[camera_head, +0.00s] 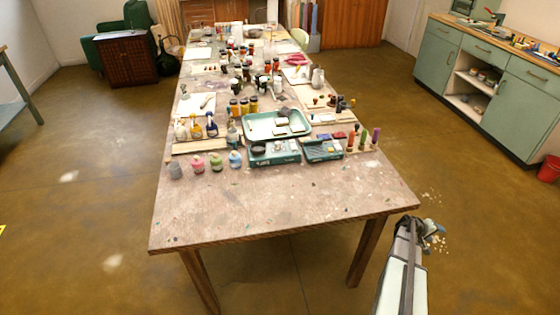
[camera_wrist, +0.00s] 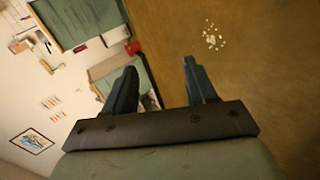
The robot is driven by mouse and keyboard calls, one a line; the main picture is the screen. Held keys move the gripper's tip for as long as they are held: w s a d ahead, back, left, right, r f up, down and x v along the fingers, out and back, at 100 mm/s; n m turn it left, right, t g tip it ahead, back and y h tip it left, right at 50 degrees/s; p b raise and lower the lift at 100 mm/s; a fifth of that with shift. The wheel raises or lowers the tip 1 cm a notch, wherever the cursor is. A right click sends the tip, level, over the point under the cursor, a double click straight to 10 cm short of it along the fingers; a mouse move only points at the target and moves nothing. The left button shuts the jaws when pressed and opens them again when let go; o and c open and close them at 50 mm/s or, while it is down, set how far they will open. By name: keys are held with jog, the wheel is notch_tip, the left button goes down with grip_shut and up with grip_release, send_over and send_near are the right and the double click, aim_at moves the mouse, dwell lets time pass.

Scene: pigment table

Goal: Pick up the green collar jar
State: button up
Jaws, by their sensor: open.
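The green collar jar (camera_head: 216,163) stands upright near the front left of the table (camera_head: 290,205), in a short row of small jars. The pink jar (camera_head: 198,165) is just left of it and the blue jar (camera_head: 235,159) just right. My gripper (camera_head: 436,232) is off the table's front right corner, well to the right of the jar. In the wrist view my gripper (camera_wrist: 161,70) has its two fingers apart with nothing between them. The green collar jar does not show in the wrist view.
A grey jar (camera_head: 174,171) ends the row at the left. Teal trays (camera_head: 274,157) stand to the right of the row, with coloured bottles (camera_head: 212,127) behind it. The table's front strip is bare. Green cabinets (camera_head: 480,75) stand at the right.

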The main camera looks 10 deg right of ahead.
jog(key=w+d+r+m+h, duration=0.2)
jog(key=w+d+r+m, duration=0.1)
jog(key=d+r, duration=1)
jog(key=w+a+r+m+t+y, duration=0.1)
jog(key=w+a+r+m, duration=0.2)
jog(key=w+a+r, duration=0.9)
jog(key=w+a+r+m+y, duration=0.1)
jog(key=w+a+r+m, duration=0.1)
jog(key=w+a+r, duration=0.95)
jog(key=w+a+n+t+y, duration=0.1)
jog(key=w+a+n+y, duration=0.15)
jog(key=w+a, duration=0.95)
jog(key=n+g+y, duration=0.2)
jog(key=n+y, duration=0.7)
jog(key=n, duration=0.1)
send_near(216, 157)
jog(key=shift+w+r, duration=0.2)
jog(key=shift+w, duration=0.2)
jog(key=shift+s+a+f, duration=0.1)
jog(key=shift+a+f, duration=0.1)
jog(key=shift+f, duration=0.05)
notch_tip(216, 157, down, 13)
jog(key=shift+f, duration=0.1)
